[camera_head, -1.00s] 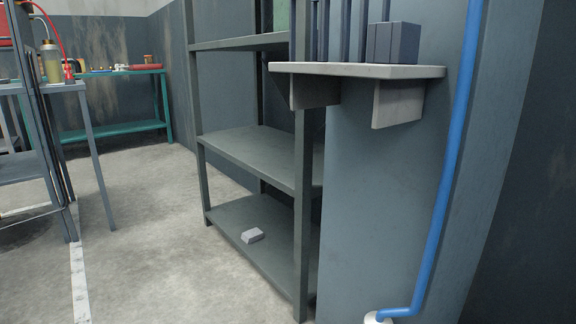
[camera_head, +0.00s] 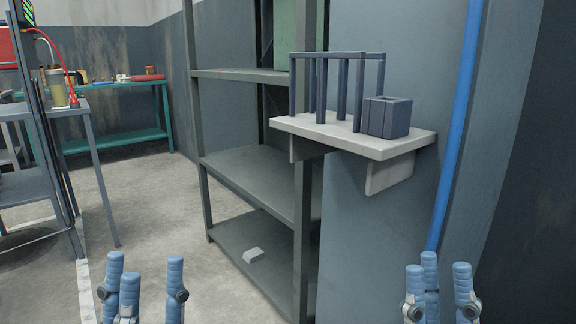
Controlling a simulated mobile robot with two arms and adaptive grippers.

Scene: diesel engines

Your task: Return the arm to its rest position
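My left gripper (camera_head: 145,268) shows at the bottom left of the head view, with blue fingers pointing up. Its fingers stand apart with nothing between them. My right gripper (camera_head: 439,268) shows at the bottom right, also with blue fingers pointing up, spread apart and empty. The arms behind both grippers are below the picture edge. Neither gripper appears to touch anything.
A grey wall shelf (camera_head: 400,145) holds a dark rack (camera_head: 345,54) and a dark block (camera_head: 387,117). A blue pipe (camera_head: 459,120) runs at right. Open floor (camera_head: 160,215) lies left of centre.

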